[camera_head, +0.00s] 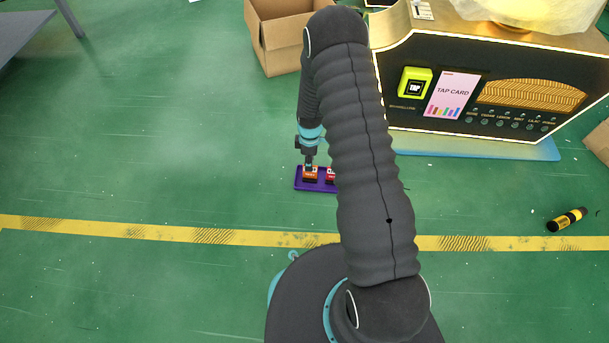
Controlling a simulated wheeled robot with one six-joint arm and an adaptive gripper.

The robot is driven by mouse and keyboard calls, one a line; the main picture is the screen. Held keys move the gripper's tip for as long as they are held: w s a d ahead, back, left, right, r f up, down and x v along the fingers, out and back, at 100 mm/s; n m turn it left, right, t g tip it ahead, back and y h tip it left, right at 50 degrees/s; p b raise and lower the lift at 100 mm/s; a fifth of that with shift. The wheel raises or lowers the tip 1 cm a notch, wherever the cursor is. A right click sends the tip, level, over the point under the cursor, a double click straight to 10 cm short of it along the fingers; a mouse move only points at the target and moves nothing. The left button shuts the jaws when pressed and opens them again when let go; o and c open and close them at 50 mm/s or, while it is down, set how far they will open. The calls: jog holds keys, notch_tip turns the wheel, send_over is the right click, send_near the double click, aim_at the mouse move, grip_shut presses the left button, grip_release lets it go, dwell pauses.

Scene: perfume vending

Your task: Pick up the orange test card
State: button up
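The orange test card (310,175) is at the left of a small purple tray (318,187) on the floor, left of my arm. It is a small orange block-like piece with dark print. My gripper (309,166) points down right at the top of the orange card. The fingers are too small to tell whether they are open or shut, or whether they touch the card. A red card (331,175) is beside it, partly hidden behind my arm. My arm hides whatever lies further right on the tray.
A vending machine (395,114) with a "TAP CARD" screen (452,95) stands at the back right. An open cardboard box (280,45) is behind. A black and yellow cylinder (567,219) lies at right. Green floor left of the tray is clear.

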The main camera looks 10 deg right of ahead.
aim_at(310, 177)
jog(key=shift+w+d+f+b, duration=0.1)
jog(key=shift+f+b, duration=0.15)
jog(key=shift+f, duration=1.1)
jog(key=shift+d+f+b, duration=0.1)
jog(key=shift+f+b, duration=0.1)
jog(key=shift+f, duration=1.15)
grip_shut()
